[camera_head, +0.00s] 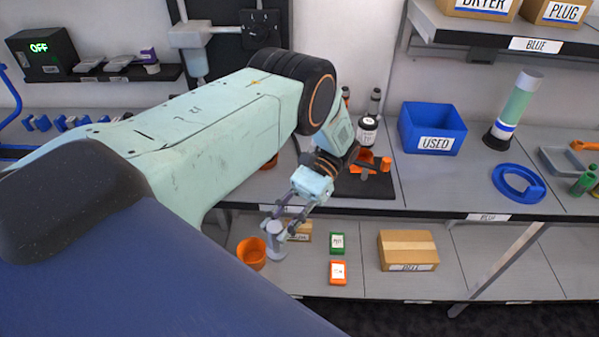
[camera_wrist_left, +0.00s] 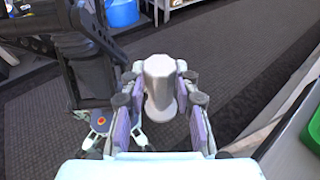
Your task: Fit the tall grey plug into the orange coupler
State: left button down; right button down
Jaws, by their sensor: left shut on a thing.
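My left gripper (camera_head: 278,222) is shut on the tall grey plug (camera_head: 275,242) and holds it upright in front of the shelving, at about the height of the lower shelf. The plug also shows in the wrist view (camera_wrist_left: 159,85), between the two finger pads. An orange fitting (camera_head: 364,156), probably the coupler, is on a dark mat (camera_head: 362,189) on the upper shelf, partly hidden behind my left wrist. The plug is well apart from it, lower and to its left. My right gripper does not show.
An orange cup (camera_head: 251,254) is close to the plug on its left. Green (camera_head: 337,243) and orange (camera_head: 338,272) boxes and a cardboard box (camera_head: 407,250) are on the lower shelf. A blue bin (camera_head: 432,128) and dark bottles (camera_head: 368,130) stand near the mat.

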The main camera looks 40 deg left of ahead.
pick_arm(q)
jog(key=s+d+n+t+h+b, duration=0.1)
jog(key=d+n+t+h+b, duration=0.15)
jog(key=d+n+h, duration=0.65)
jog(key=w+d+f+n+t+h+b, duration=0.1)
jog(key=w+n+t+h+b, duration=0.1)
jog(key=n+t+b, duration=0.4)
jog(key=w+f+n+t+h+b, duration=0.2)
jog(key=w+n+t+b, duration=0.3)
jog(key=n+t, duration=0.5)
jog(key=t+b, duration=0.1)
jog(key=t, duration=0.3)
jog(key=shift+d+n, duration=0.35)
jog(key=shift+n, duration=0.05)
